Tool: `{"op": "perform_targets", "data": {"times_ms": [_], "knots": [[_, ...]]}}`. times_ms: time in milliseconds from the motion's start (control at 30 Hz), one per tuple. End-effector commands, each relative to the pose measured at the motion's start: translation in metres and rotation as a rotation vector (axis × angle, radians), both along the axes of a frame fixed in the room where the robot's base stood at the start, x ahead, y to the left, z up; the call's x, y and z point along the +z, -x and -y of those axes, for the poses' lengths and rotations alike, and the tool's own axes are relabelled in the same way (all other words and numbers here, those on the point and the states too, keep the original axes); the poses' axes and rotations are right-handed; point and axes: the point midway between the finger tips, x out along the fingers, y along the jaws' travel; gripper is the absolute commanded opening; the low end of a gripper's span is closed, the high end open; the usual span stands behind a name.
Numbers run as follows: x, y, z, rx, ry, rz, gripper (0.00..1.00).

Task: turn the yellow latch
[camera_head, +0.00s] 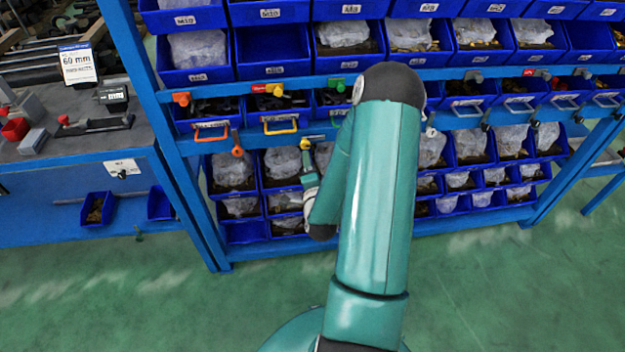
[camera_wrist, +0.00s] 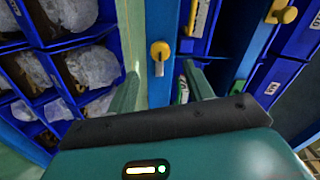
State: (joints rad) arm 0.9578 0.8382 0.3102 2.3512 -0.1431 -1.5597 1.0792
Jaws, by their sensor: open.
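A yellow latch (camera_wrist: 160,52) with a round knob sits on a narrow blue bar in the wrist view, just beyond and between my fingertips. In the head view my gripper (camera_head: 308,165) is partly hidden by my arm. A second yellow latch (camera_head: 275,89) is on the upper rail; a yellow knob (camera_wrist: 285,14) shows at the wrist view's upper right.
An orange latch (camera_head: 237,147) hangs left of my gripper on the lower rail. A green latch (camera_head: 336,84) and an orange latch (camera_head: 182,98) are on the upper rail. Blue bins (camera_head: 235,172) with bags fill the rack. Green floor (camera_head: 130,290) is clear in front.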

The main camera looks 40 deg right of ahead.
Motion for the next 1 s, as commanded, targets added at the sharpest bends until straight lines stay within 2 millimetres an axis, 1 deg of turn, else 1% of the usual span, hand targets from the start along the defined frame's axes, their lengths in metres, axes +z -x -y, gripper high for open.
{"op": "perform_targets", "data": {"times_ms": [33, 100, 200, 333, 500, 1000], "knots": [[0.000, 0.010, -0.007, 0.000, -0.001, -0.002, 0.52], [0.000, 0.022, -0.015, 0.000, -0.001, -0.002, 0.52], [-0.001, 0.036, -0.025, 0.000, -0.001, -0.002, 0.52], [0.000, 0.047, -0.032, 0.001, -0.001, -0.001, 0.52], [0.000, 0.051, -0.035, 0.000, 0.000, 0.000, 0.52], [0.001, 0.050, -0.035, 0.003, 0.002, -0.004, 0.52]]}}
